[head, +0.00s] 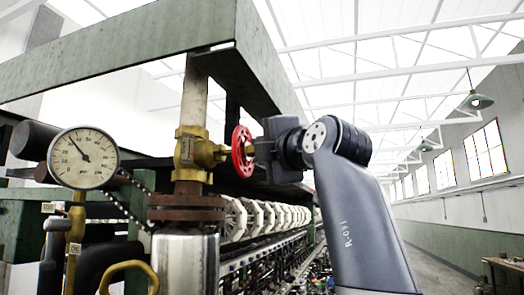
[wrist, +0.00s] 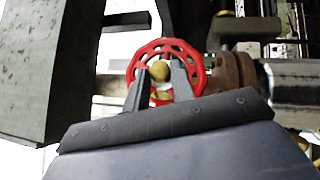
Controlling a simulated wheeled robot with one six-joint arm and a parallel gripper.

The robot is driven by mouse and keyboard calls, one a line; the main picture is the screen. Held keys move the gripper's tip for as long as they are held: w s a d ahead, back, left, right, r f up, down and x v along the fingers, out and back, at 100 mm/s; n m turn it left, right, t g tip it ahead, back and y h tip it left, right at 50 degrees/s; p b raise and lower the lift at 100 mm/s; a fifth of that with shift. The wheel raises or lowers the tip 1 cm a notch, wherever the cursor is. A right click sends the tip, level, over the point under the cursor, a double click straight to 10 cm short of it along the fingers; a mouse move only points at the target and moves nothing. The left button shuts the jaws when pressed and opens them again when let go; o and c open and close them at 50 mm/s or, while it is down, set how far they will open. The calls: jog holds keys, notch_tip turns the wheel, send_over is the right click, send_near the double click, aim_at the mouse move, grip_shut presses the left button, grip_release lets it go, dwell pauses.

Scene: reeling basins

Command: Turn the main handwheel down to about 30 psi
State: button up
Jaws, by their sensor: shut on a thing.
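The red main handwheel (head: 238,152) is mounted on a brass valve (head: 196,153) on the upright pipe. My gripper (head: 256,150) is at the wheel's right side and shut on it. In the wrist view the two dark fingers of my gripper (wrist: 161,78) reach into the red wheel (wrist: 165,46), with the brass hub between them. The round white pressure gauge (head: 84,165) is left of the valve. Its black needle points up and to the left; the scale numbers are too small to read surely.
A green frame beam (head: 120,62) runs above the valve. Below are a rusty flange (head: 187,208), a silver cylinder (head: 187,262) and a yellow pipe handle (head: 127,268) at left. A row of white reels recedes behind. The aisle at right (head: 440,245) looks open.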

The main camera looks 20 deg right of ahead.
jog(key=o, duration=1)
jog(key=b+v, duration=0.3)
jog(key=v, duration=0.8)
jog(key=shift+w, duration=0.1)
jog(key=shift+w, duration=0.15)
jog(key=p+x, duration=0.3)
jog(key=x, duration=0.7)
jog(key=shift+w+a+r, duration=0.1)
jog(key=shift+w+a, duration=0.05)
jog(key=shift+w, duration=0.15)
jog(key=shift+s, duration=0.1)
